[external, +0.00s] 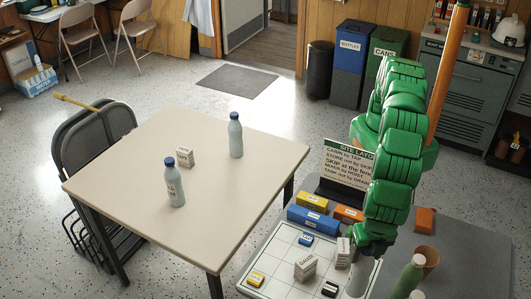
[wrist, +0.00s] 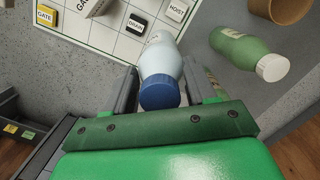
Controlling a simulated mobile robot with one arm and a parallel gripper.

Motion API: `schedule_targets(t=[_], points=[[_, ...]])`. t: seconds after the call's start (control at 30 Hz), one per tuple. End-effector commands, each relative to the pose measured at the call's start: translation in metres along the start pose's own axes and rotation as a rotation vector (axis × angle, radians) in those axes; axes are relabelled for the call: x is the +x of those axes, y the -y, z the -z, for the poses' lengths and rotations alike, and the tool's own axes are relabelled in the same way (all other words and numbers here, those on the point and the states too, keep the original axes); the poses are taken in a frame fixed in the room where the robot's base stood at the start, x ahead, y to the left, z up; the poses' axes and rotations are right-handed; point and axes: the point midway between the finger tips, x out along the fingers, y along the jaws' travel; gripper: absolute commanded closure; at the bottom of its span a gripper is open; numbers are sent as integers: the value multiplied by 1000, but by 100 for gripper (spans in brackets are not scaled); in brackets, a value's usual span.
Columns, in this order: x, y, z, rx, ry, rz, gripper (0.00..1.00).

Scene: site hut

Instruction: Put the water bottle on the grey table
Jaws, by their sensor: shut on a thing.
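A pale blue water bottle with a dark blue cap (wrist: 160,75) is between the two fingers of my gripper (wrist: 165,92) in the wrist view. My gripper is shut on it. In the external view the bottle's pale body (external: 359,278) shows below my gripper (external: 370,250), and its cap is hidden. It is at the right part of the white grid board on the grey table (external: 470,258). I cannot tell whether its base touches. Two similar blue-capped bottles, one nearer (external: 174,187) and one farther (external: 236,138), stand on the cream table (external: 125,190).
Beside the held bottle are a green bottle (external: 408,278) and a brown cup (external: 428,258). The grid board (external: 275,250) carries labelled blocks. A sign (external: 347,165) and coloured blocks stand behind it. The grey table's right part is mostly clear. A tape box (external: 185,157) is on the cream table.

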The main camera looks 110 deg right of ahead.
Motion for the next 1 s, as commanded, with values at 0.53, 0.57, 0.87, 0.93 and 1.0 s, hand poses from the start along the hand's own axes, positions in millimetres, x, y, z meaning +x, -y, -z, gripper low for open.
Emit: schedule_targets(t=[0.53, 0.57, 0.87, 0.93, 1.0], points=[[21, -10, 20, -1, -1, -1, 100], [21, -10, 20, -1, -1, -1, 100], [46, -10, 25, -1, 0, 1, 100], [53, -11, 26, -1, 1, 0, 100], [55, -11, 26, 0, 1, 0, 100]])
